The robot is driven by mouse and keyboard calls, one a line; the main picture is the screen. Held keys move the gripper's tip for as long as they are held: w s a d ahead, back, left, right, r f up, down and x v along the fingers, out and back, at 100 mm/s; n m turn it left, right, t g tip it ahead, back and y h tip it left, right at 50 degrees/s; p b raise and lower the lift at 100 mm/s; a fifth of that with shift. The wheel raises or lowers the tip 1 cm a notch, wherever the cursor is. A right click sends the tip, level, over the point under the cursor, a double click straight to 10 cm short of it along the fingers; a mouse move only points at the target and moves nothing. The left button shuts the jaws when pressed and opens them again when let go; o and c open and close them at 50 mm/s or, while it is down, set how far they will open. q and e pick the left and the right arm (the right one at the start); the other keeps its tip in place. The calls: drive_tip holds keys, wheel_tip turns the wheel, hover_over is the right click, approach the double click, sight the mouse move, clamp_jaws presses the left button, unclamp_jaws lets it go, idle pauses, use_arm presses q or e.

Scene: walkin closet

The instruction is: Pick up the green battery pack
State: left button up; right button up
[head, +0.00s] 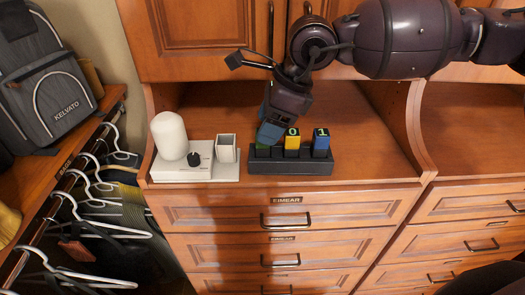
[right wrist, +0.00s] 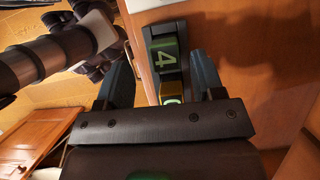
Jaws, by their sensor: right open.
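The green battery pack (right wrist: 165,60), marked 4, stands in the left slot of a dark charging rack. In the head view only a sliver of the green pack (head: 261,149) shows, the rest hidden by my right gripper (head: 270,131). My right gripper is open, reaching down over the rack's left end. In the right wrist view the green pack shows between the blue fingers of my right gripper (right wrist: 162,68), with a gap on each side. I cannot tell how deep the fingers reach. My left gripper is not in view.
The rack (head: 290,168) also holds a yellow pack (head: 292,140) and a blue pack (head: 321,141) to the right. Left of it stand a small grey cup (head: 227,148) and a white device (head: 182,172) with a rounded cylinder. The shelf right of the rack is clear.

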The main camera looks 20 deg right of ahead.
sight(263, 148)
drive_tip(key=x, duration=0.1)
drive_tip(key=b+x, duration=0.1)
drive_tip(key=x, duration=0.2)
drive_tip(key=shift+w+f, duration=0.2)
drive_tip(key=shift+w, duration=0.1)
drive_tip(key=shift+a+f+b, duration=0.1)
drive_tip(key=shift+f+b, duration=0.05)
drive_tip(key=shift+b, duration=0.15)
